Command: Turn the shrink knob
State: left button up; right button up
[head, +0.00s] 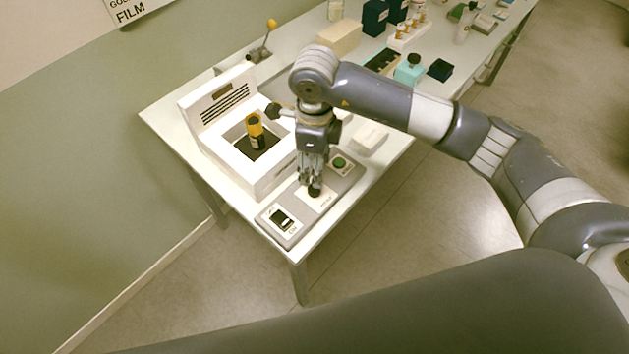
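A grey control panel (262,218) lies along the front edge of the white table. A dark round knob (315,191) sits on a white plate in its middle. My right gripper (313,184) points down at this knob, with its fingertips at or just over it and partly hiding it. I cannot tell whether the fingers grip it. To the left on the panel is a black and white switch (281,218), and to the right a green button (340,163). My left gripper is not in view.
A white machine (225,165) stands behind the panel, with a dark bottle with a yellow top (254,132) in its recess. A white block (370,138) lies right of the panel. Boxes and bottles, including a teal bottle (409,71), stand farther back.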

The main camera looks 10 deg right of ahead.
aim_at(314, 190)
notch_tip(314, 190, down, 8)
jog(key=shift+p, duration=1)
jog(key=shift+c, duration=0.2)
jog(key=c, duration=1)
